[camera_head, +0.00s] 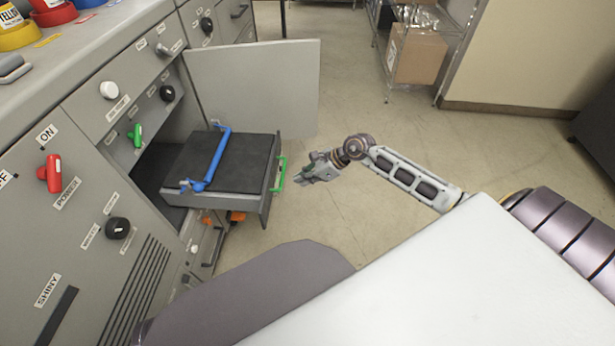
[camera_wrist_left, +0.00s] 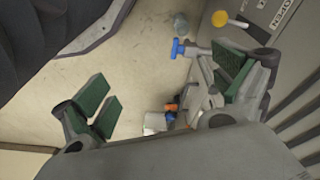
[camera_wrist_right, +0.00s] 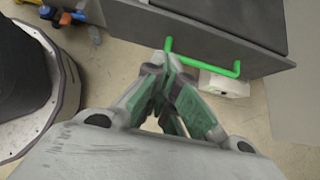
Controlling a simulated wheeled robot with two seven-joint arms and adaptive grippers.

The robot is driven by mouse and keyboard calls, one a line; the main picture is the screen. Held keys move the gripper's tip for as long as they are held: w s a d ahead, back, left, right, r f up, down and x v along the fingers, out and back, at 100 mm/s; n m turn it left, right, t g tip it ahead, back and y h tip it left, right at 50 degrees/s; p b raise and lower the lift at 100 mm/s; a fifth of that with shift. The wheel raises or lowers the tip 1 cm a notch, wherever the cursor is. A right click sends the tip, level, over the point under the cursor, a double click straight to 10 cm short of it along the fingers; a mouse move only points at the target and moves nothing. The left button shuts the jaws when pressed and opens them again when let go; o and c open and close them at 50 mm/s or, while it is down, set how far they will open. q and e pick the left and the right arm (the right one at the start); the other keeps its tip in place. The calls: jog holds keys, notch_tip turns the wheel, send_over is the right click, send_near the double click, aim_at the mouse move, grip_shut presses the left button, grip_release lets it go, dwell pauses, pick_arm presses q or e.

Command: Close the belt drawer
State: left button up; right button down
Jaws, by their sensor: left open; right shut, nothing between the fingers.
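The belt drawer (camera_head: 235,197) is pulled out of the grey machine, with a dark top and a blue bar (camera_head: 217,158) across it. Its green handle (camera_head: 279,174) is on the front face. My right gripper (camera_head: 305,173) is shut and empty, just in front of the handle in the head view. In the right wrist view its fingertips (camera_wrist_right: 172,62) overlap the left end of the green handle (camera_wrist_right: 215,62); I cannot tell whether they touch it. My left gripper (camera_wrist_left: 165,85) is open in the left wrist view and is not visible in the head view.
An open grey cabinet door (camera_head: 255,88) stands behind the drawer. The machine front (camera_head: 70,215) carries knobs and a red lever (camera_head: 50,174). A wire shelf with a cardboard box (camera_head: 417,54) is at the back. The floor right of the drawer is clear.

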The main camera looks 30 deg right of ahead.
aim_at(269, 191)
jog(key=shift+w+a+f+b, duration=0.3)
jog(key=shift+w+a+f, duration=0.45)
jog(key=shift+a, duration=0.4)
jog(key=shift+w+a+f+b, duration=0.35)
jog(key=shift+w+a+f, duration=0.4)
jog(key=shift+a, duration=0.35)
jog(key=shift+w+a+f+b, duration=0.3)
jog(key=shift+w+a+f, duration=0.45)
jog(key=shift+a, duration=0.4)
pick_arm(q)
jog(key=r, duration=0.3)
jog(key=shift+d+t, duration=0.3)
jog(key=shift+d, duration=0.05)
pick_arm(e)
jog(key=shift+w+a, duration=0.1)
pick_arm(q)
jog(key=shift+w+r, duration=0.2)
jog(key=shift+w, duration=0.05)
pick_arm(e)
jog(key=shift+a, duration=0.15)
